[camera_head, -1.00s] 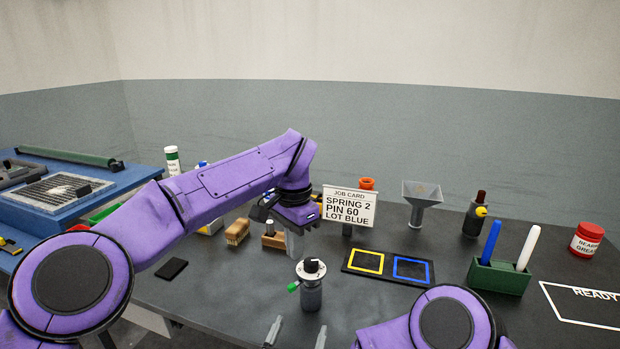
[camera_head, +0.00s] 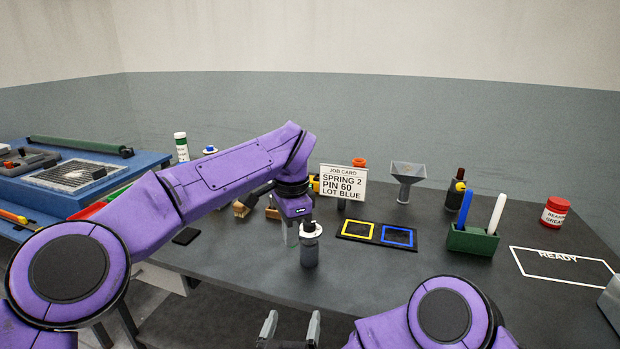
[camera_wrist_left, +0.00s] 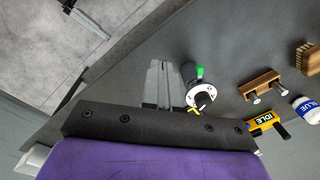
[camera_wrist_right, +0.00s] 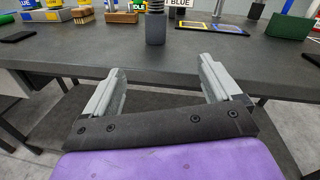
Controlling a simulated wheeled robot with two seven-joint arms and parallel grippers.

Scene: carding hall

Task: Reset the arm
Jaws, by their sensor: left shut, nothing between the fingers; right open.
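My left gripper (camera_head: 291,236) is over the bench, shut and empty, close beside a grey post with a dark knob and pale collar (camera_head: 310,246). In the left wrist view its fingers (camera_wrist_left: 160,82) are together, and the post's white top (camera_wrist_left: 200,96) with a green lever sits just to their right; I cannot tell whether they touch. My right gripper (camera_head: 290,328) is open and empty, low in front of the bench edge. In the right wrist view its fingers (camera_wrist_right: 160,85) are wide apart, with the grey post (camera_wrist_right: 155,28) beyond them.
A job card (camera_head: 342,182) stands behind a panel with yellow and blue frames (camera_head: 376,235). A green pen holder (camera_head: 473,241), a funnel (camera_head: 408,170), a dark bottle (camera_head: 455,190) and a red-lidded jar (camera_head: 554,212) stand to the right. The bench front (camera_head: 400,275) is clear.

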